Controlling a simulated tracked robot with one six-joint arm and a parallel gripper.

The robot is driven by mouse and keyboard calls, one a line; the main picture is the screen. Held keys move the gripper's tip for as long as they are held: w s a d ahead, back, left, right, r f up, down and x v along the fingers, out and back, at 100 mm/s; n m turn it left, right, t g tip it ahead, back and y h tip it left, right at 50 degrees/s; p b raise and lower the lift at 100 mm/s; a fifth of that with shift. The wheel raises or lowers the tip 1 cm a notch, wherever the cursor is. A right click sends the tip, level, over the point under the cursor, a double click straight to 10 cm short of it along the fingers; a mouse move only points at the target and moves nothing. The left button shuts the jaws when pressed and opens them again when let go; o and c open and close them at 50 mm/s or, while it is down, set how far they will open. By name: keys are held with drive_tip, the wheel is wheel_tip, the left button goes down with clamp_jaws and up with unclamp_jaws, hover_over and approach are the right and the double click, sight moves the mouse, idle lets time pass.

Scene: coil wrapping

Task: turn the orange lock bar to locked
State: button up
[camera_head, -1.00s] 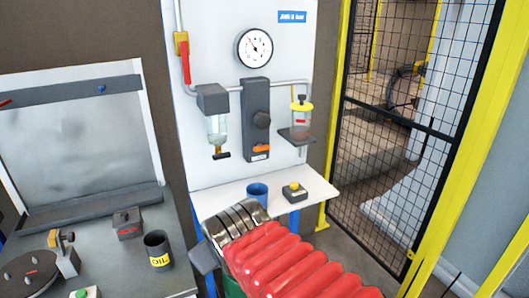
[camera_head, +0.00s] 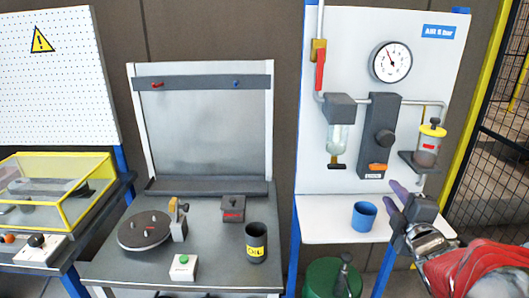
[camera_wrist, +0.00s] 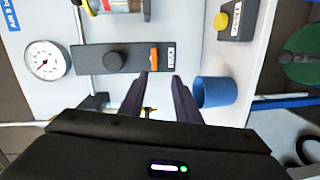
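The orange lock bar (camera_head: 378,167) sits low on the dark grey valve block (camera_head: 379,130) on the white panel, just above a small white label. It lies roughly crosswise in the head view. In the wrist view the orange lock bar (camera_wrist: 153,56) shows beside the round dark knob (camera_wrist: 116,61), with a pale label next to it. My gripper (camera_head: 392,198) is below and slightly right of the bar, apart from it. In the wrist view the fingers of my gripper (camera_wrist: 160,79) are spread with an empty gap, and the bar is just beyond them.
A blue cup (camera_head: 364,216) stands on the white shelf (camera_head: 320,231) close to my gripper. A yellow-capped jar (camera_head: 428,143) and a clear bowl filter (camera_head: 338,138) flank the block. A gauge (camera_head: 391,62) is above. A yellow-buttoned box (camera_wrist: 230,18) is near the cup.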

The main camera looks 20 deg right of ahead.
sight(379, 169)
drive_tip(key=s+n+t, duration=0.1)
drive_tip(key=d+n+y, duration=0.1)
drive_tip(key=shift+s+d+n+t, duration=0.15)
drive_tip(key=shift+s+n+t, duration=0.15)
drive_tip(key=shift+s+t, duration=0.1)
drive_tip(key=x, duration=1.4)
drive_tip(key=shift+f, duration=0.1)
drive_tip(key=shift+s, duration=0.1)
clamp_jaws()
